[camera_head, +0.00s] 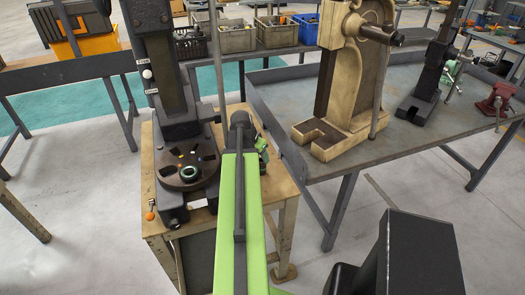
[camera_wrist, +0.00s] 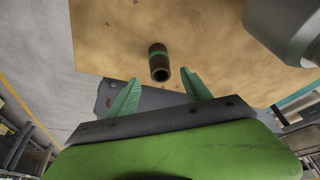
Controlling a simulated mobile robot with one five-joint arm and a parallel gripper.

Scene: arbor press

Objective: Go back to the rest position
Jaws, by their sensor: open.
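My gripper (camera_wrist: 161,78) is open in the wrist view, with its two green fingers apart and nothing held between them. Beyond the fingertips, a small dark brown cylinder with a green band (camera_wrist: 157,54) is seen against the wooden bench top (camera_wrist: 205,30). In the head view my green arm reaches forward over the wooden bench (camera_head: 283,185), and the gripper (camera_head: 262,148) shows only in part at its end, right of the arbor press (camera_head: 165,80). A greenish ring (camera_head: 189,173) sits on the press's dark round plate (camera_head: 170,180). The cylinder is not clearly visible in the head view.
A grey table (camera_head: 425,135) on the right bears a large beige press (camera_head: 345,80), a small dark press (camera_head: 432,80) and a red vise (camera_head: 497,100). Grey bins (camera_head: 237,38) stand behind. A lever with an orange knob (camera_head: 150,215) sticks out at the press's front left.

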